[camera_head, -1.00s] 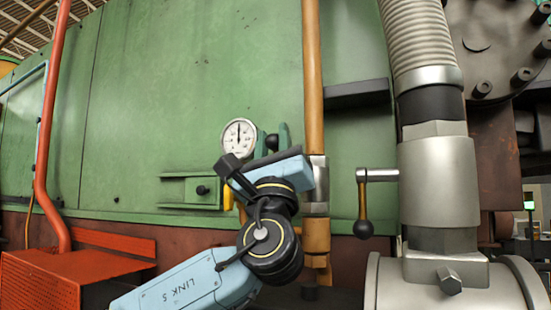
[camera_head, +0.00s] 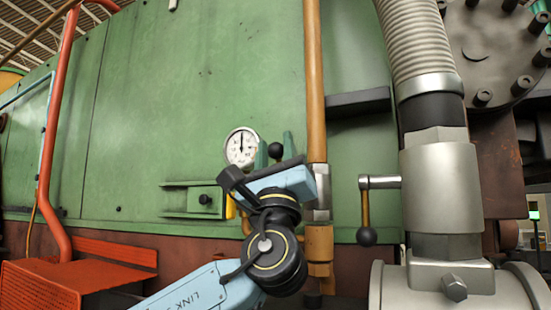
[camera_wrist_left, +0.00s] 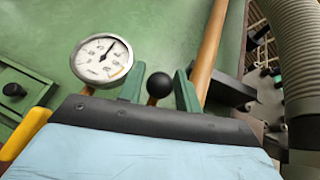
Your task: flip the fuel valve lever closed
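A black ball knob (camera_head: 275,150) shows between the two green fingers of my left gripper (camera_head: 275,143). In the left wrist view the knob (camera_wrist_left: 159,86) appears midway between the spread fingers (camera_wrist_left: 159,83), with a small gap on each side. The fingers look open and not clamped on it. A silver valve body (camera_head: 321,188) sits on the orange pipe (camera_head: 314,90) just right of the gripper. My right gripper is not in view.
A round white gauge (camera_head: 241,147) stands close left of the fingers. A second ball-ended lever (camera_head: 365,210) hangs down beside the thick silver pipe (camera_head: 440,185) at right. A green bracket (camera_head: 190,199) juts out at left. A dark ledge (camera_head: 358,101) is at upper right.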

